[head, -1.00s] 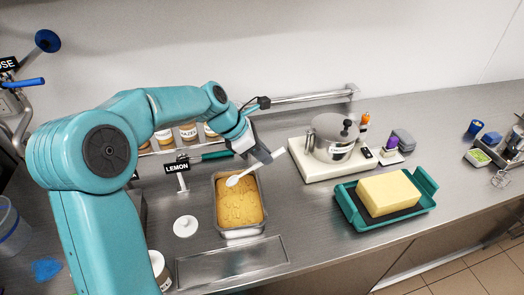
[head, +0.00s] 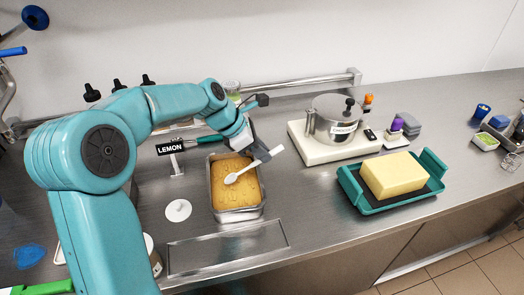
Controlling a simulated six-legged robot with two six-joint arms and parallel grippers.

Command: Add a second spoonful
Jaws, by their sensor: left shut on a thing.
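My left gripper (head: 266,153) is shut on a white spoon (head: 241,173) above the far right part of a metal pan (head: 236,216). The spoon's bowl points left and down over the golden-yellow mass (head: 236,199) that fills the pan. I cannot tell whether the bowl touches the mass or carries anything. A LEMON sign (head: 170,147) stands left of the pan. A white round lid (head: 178,210) lies on the counter beside the pan. An open-looking jar (head: 152,250) is partly hidden behind my left arm. My right gripper is out of view.
A lidded steel pot (head: 333,118) stands on a cream base (head: 318,149) at the back. Right of the pan, a teal tray (head: 380,207) holds a yellow block (head: 393,175). A recessed steel plate (head: 228,248) lies in front of the pan. The counter between pan and tray is clear.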

